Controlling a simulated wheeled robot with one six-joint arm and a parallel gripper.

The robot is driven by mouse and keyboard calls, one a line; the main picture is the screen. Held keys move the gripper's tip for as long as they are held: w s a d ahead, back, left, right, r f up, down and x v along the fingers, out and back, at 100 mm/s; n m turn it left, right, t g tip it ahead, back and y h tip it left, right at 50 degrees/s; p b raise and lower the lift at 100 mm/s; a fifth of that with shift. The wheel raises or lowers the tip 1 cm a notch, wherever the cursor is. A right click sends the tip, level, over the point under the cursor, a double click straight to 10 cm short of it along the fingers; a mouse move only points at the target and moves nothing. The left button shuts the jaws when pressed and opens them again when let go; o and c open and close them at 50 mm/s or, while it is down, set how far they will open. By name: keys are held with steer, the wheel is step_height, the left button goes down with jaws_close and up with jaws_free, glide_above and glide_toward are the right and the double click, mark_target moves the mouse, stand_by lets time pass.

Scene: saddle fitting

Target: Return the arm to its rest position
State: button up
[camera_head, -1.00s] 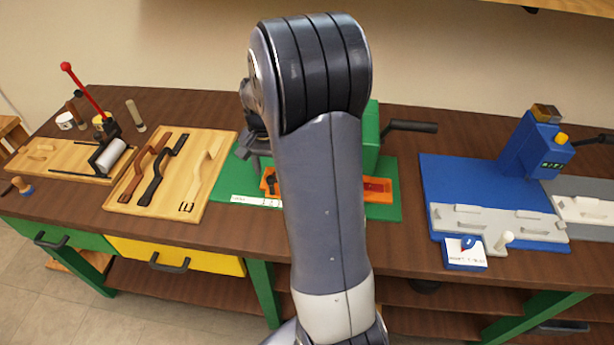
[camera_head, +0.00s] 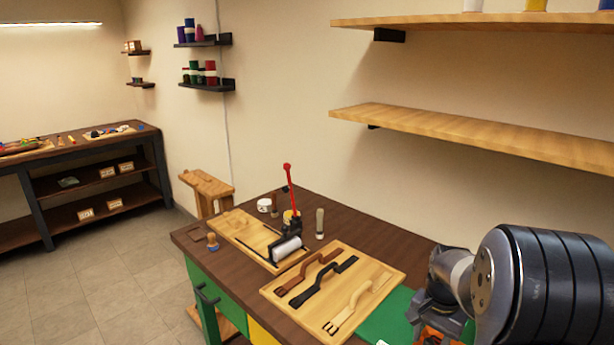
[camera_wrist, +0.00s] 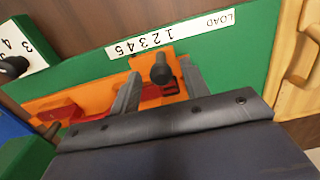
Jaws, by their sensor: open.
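My gripper (camera_wrist: 160,72) is open, its two grey fingers spread over an orange plate (camera_wrist: 70,98) in the wrist view. A dark knob (camera_wrist: 160,76) on the plate shows between the fingertips; I cannot tell the gap to it. A red part (camera_wrist: 60,114) lies in the orange plate. The plate sits on a green base (camera_wrist: 85,73) with a white strip (camera_wrist: 170,35) marked LOAD and numbers. In the head view my arm is at the lower right, with the wrist over the green base (camera_head: 396,318); the fingertips are cut off there.
On the brown bench (camera_head: 330,222), a wooden board (camera_head: 288,290) holds several straps. Beside it stands a roller press (camera_head: 287,250) with a raised red lever (camera_head: 288,185). Two wooden shelves (camera_head: 470,133) hang on the wall above. Open floor (camera_head: 120,280) lies at the left.

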step_height(320, 180, down, 2)
steer(key=shift+f+b, duration=0.1)
steer(key=shift+b, duration=0.45)
steer(key=shift+w+a, duration=0.1)
steer(key=shift+w, duration=0.05)
steer(key=shift+w+a, duration=0.1)
steer(key=shift+a, duration=0.05)
